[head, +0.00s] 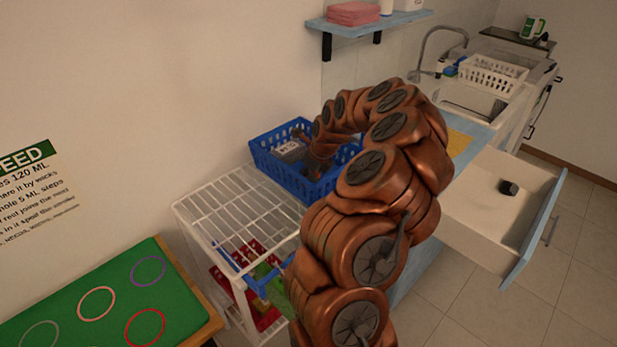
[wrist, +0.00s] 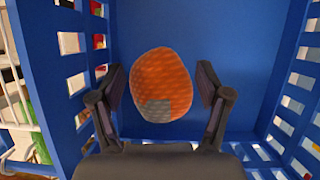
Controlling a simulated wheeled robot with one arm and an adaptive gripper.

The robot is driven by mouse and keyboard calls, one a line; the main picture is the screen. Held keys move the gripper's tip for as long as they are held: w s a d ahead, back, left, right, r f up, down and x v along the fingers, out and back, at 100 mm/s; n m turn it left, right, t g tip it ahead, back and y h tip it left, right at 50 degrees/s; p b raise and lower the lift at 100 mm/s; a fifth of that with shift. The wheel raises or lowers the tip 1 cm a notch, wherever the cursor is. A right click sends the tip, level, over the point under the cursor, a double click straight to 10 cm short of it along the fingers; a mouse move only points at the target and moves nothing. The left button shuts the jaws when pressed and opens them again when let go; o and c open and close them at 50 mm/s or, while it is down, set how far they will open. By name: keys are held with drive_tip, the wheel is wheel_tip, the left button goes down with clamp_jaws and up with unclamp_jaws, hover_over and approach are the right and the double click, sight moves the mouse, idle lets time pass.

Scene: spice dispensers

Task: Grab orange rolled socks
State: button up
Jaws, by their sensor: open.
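The orange rolled socks (wrist: 165,80), with a grey patch at the lower edge, lie inside the blue basket (wrist: 230,30) in the wrist view. My gripper (wrist: 160,92) is open, with one finger on each side of the socks. Gaps show between the socks and both fingers, and the gripper holds nothing. In the head view my gripper (head: 308,165) reaches down into the blue basket (head: 300,185), and the socks cannot be made out there.
The basket's slatted walls rise close on both sides of my gripper. A white wire rack (head: 240,205) stands to the left, and a green board with rings (head: 110,300) is at the lower left. An open drawer (head: 490,215) juts out at the right.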

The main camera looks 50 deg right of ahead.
drive_tip(key=shift+w+f, duration=0.1)
drive_tip(key=shift+f, duration=0.05)
drive_tip(key=shift+c, duration=0.5)
drive_tip(key=c, duration=0.8)
drive_tip(key=shift+c, duration=0.2)
